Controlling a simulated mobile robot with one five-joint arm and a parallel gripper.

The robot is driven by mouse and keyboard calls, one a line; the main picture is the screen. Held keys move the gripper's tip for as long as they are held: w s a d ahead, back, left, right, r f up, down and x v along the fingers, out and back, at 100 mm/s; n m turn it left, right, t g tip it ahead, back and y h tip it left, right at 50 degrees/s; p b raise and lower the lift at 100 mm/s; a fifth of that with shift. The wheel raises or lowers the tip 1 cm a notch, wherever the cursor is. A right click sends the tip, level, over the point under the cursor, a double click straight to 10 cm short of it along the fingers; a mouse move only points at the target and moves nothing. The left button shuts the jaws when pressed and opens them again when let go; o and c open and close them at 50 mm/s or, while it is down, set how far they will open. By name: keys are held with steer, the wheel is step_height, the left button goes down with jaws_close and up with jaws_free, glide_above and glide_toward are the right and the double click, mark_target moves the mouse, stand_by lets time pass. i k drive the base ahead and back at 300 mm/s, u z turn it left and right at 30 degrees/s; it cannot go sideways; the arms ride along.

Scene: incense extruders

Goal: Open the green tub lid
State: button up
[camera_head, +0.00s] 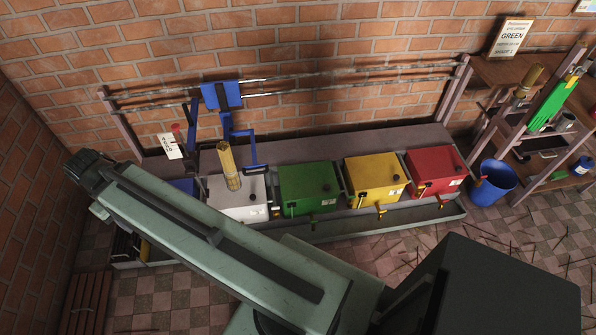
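The green tub (309,205) stands in a row of coloured box-shaped tubs on a low bench against the brick wall. Its flat green top (305,175) looks closed, with a small dark knob near its right side. A small tap or spout shows low on its front. My arm crosses the lower left of the view, in front of the bench, and its far visible end is a dark joint at the left. My gripper is not visible, so its place relative to the tub is not shown.
A white tub (236,208) with a bundle of sticks (229,167) stands left of the green one; yellow (375,172) and red (433,165) tubs stand right. A blue bracket (247,152) rises behind the white tub. A blue bucket (492,182) and scattered sticks lie right.

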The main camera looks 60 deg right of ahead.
mark_target(315, 180)
steer(key=z, duration=0.2)
steer(key=k, duration=0.7)
steer(key=z, duration=0.8)
steer(key=i, duration=1.05)
